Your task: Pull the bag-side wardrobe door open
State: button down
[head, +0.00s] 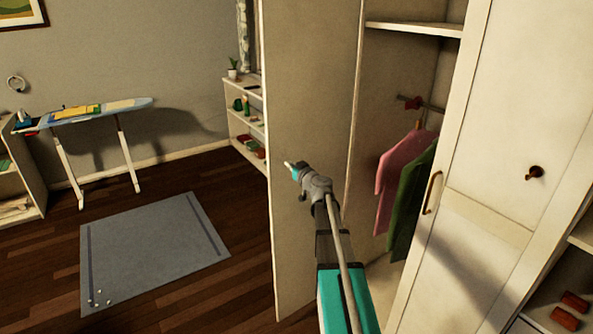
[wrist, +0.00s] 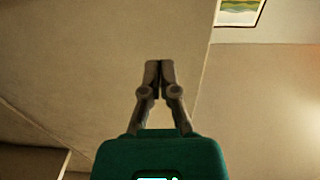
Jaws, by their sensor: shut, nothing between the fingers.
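The left wardrobe door (head: 308,80) stands wide open, swung out from the cabinet, with its pale inner face in view. My gripper (head: 291,166) is shut and empty in front of that face; I cannot tell if it touches. In the wrist view my gripper's fingertips (wrist: 159,64) are together, with a pale panel (wrist: 100,50) behind them, probably this door. The right wardrobe door (head: 515,110) looks closed, with a brass handle (head: 432,193) at its left edge. No bag shows, and the left door's handle is hidden.
A pink garment (head: 398,165) and a green garment (head: 410,200) hang inside the wardrobe under a shelf (head: 415,29). An ironing board (head: 95,108) stands at the left wall. A grey rug (head: 150,250) lies on open floor. A low shelf unit (head: 238,125) stands behind the open door.

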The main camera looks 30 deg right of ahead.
aim_at(282, 157)
jog(key=shift+w+a, duration=0.2)
jog(key=shift+w, duration=3)
jog(key=w, duration=0.8)
jog(key=shift+w, duration=0.4)
jog(key=shift+s+a, duration=0.1)
jog(key=s+a, duration=0.1)
jog(key=s, duration=0.3)
jog(key=s+a, duration=0.1)
jog(key=s, duration=0.4)
jog(key=s+a, duration=0.2)
jog(key=s, duration=0.2)
jog(key=shift+s, duration=0.15)
